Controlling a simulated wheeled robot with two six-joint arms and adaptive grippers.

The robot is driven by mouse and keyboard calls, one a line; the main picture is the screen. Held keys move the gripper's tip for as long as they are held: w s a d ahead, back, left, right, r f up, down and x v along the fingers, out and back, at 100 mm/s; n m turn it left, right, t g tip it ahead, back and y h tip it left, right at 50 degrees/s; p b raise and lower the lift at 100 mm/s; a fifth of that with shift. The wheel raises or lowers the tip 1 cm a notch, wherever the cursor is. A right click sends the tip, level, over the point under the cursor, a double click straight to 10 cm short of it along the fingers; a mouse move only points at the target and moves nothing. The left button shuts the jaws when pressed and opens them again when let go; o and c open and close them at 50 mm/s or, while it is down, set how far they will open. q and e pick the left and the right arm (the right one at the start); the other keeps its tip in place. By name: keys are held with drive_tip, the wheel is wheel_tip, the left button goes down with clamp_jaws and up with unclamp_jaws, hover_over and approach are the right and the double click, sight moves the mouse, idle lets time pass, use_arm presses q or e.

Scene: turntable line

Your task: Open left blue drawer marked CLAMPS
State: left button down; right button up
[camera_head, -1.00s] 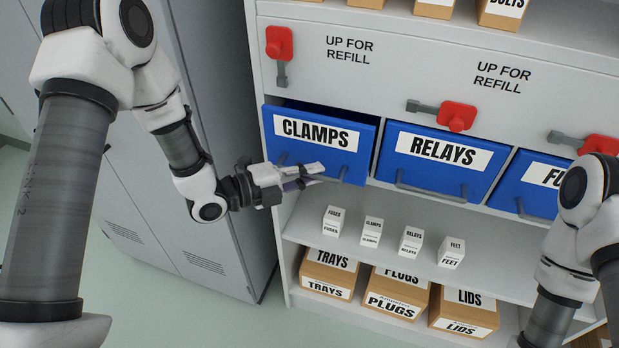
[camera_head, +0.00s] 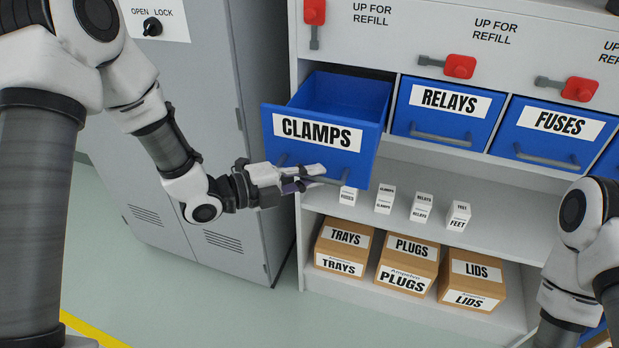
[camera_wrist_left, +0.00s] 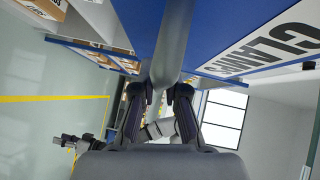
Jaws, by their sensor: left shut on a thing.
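The blue CLAMPS drawer (camera_head: 318,134) is pulled well out of the cabinet, and its empty-looking inside shows from above. A grey bar handle (camera_head: 327,180) runs along the lower part of its front. My left gripper (camera_head: 312,177) is shut on this handle. In the left wrist view the handle (camera_wrist_left: 174,40) passes between the two fingers (camera_wrist_left: 160,100), with the white CLAMPS label (camera_wrist_left: 265,45) beside it. My right arm shows at the right edge of the head view, but its gripper is out of frame.
Blue RELAYS (camera_head: 443,112) and FUSES (camera_head: 552,133) drawers to the right are closed. A red latch (camera_head: 314,12) above CLAMPS points down. Small white boxes (camera_head: 385,199) stand on the shelf below, with cardboard boxes (camera_head: 343,247) lower. A grey locker (camera_head: 215,130) stands left.

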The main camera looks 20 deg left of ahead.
use_arm(q)
drive_tip(key=c, duration=1.3)
unclamp_jaws()
drive_tip(key=shift+c, duration=0.2)
drive_tip(key=shift+o, duration=0.7)
drive_tip(key=shift+d, duration=0.2)
drive_tip(key=v, duration=1.2)
